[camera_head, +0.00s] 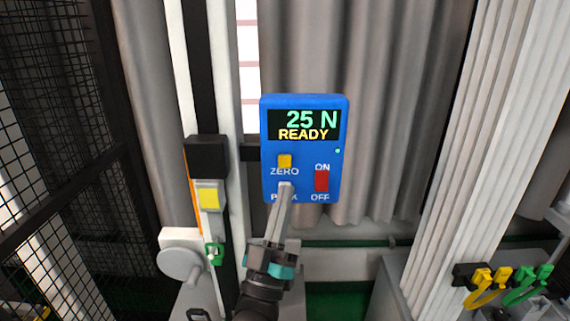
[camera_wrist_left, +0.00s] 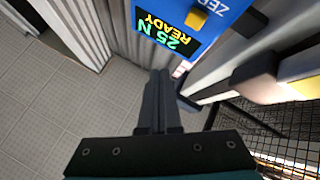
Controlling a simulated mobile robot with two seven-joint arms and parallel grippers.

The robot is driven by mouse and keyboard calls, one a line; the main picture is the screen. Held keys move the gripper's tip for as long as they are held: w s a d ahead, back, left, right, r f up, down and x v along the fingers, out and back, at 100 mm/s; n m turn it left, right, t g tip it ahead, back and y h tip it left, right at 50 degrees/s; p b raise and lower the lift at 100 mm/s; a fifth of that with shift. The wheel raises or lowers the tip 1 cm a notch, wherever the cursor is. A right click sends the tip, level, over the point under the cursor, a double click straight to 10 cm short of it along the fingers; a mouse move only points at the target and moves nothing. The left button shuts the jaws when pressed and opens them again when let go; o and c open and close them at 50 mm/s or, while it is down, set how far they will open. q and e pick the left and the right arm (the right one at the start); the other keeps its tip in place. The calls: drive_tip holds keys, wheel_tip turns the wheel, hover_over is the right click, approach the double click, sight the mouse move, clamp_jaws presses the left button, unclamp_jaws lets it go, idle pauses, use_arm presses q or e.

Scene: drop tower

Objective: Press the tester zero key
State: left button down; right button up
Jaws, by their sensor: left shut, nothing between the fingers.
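The blue tester (camera_head: 305,150) hangs upright in the middle of the head view. Its display (camera_head: 304,124) reads 25 N and READY. The yellow zero key (camera_head: 285,161) sits above the word ZERO, with a red ON/OFF switch (camera_head: 321,180) to its right. My left gripper (camera_head: 285,187) is shut and empty; its tips appear just below the zero key, over the PEAK label. Whether they touch the tester I cannot tell. In the left wrist view the shut fingers (camera_wrist_left: 159,75) point toward the tester (camera_wrist_left: 215,15), and the yellow key (camera_wrist_left: 196,19) shows beyond them. My right gripper is out of view.
A black and white column with a yellow-faced block (camera_head: 209,197) stands left of the tester. A grey knob (camera_head: 181,262) sits lower left. A black mesh fence (camera_head: 45,110) is at far left. Yellow and green clips (camera_head: 505,282) hang at lower right. Grey curtains are behind.

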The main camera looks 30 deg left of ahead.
sight(288, 157)
use_arm(q)
drive_tip(key=shift+w+a+b, duration=0.4)
drive_tip(key=shift+w+a, duration=0.3)
drive_tip(key=shift+w, duration=0.4)
drive_tip(key=shift+w+a+b, duration=0.45)
drive_tip(key=shift+w+a, duration=0.2)
drive_tip(key=shift+w, duration=0.4)
drive_tip(key=shift+w+a+b, duration=0.4)
drive_tip(key=shift+w+a, duration=0.3)
drive_tip(key=shift+w, duration=0.4)
drive_tip(key=shift+w+a, duration=0.2)
drive_tip(key=shift+w, duration=0.15)
drive_tip(key=shift+w+a+b, duration=0.25)
drive_tip(key=shift+w+b, duration=0.1)
drive_tip(key=shift+w, duration=0.1)
drive_tip(key=shift+s, duration=0.1)
idle(0.4)
drive_tip(key=shift+s+d+p, duration=0.45)
drive_tip(key=shift+s+d, duration=0.05)
drive_tip(key=shift+s, duration=0.2)
